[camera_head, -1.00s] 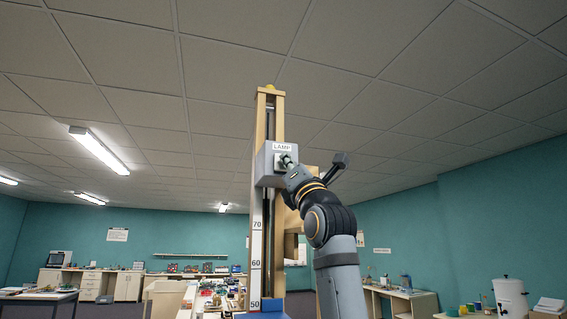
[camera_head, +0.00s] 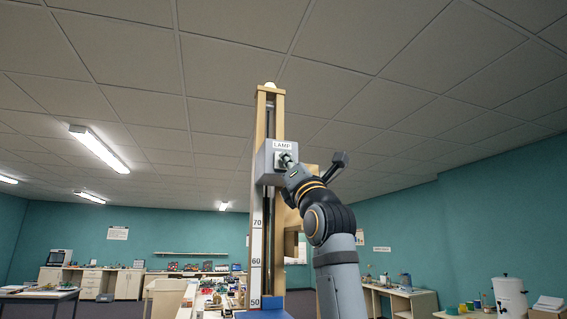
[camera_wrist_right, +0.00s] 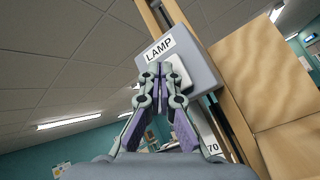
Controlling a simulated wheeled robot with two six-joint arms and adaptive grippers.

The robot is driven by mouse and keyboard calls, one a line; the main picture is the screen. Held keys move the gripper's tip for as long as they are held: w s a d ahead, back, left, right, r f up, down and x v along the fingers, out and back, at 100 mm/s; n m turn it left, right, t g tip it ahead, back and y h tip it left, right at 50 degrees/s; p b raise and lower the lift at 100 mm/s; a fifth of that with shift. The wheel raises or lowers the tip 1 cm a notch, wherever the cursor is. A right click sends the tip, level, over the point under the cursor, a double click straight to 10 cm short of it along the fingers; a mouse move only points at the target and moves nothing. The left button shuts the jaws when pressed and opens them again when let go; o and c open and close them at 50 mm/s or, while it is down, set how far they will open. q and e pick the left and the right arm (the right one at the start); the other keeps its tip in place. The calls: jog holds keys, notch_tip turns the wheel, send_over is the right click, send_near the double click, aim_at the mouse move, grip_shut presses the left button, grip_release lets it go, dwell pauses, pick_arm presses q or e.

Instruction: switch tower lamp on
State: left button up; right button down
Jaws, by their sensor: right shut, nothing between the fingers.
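The wooden tower (camera_head: 260,130) stands upright in the middle of the head view, with a small round lamp (camera_head: 270,85) on its top that looks pale and bright. A grey box (camera_head: 264,165) labelled LAMP is fixed near the tower's top; it also shows in the right wrist view (camera_wrist_right: 197,62). A white switch plate (camera_wrist_right: 180,72) sits on its face below the label, partly hidden by my fingers. My right gripper (camera_head: 284,159) is shut and empty, its fingertips (camera_wrist_right: 160,68) at the switch plate; I cannot tell whether they touch. My left gripper is not in view.
A numbered scale strip (camera_head: 256,245) runs down the tower. A wooden panel (camera_wrist_right: 262,75) stands beside the box, close to my right gripper. Workbenches (camera_head: 128,284) line the far walls. Open air surrounds the tower's upper part.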

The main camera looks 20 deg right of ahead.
jog(key=s+b, duration=0.3)
jog(key=s, duration=0.3)
jog(key=shift+d+b, duration=0.15)
jog(key=shift+b, duration=0.25)
dwell(0.3)
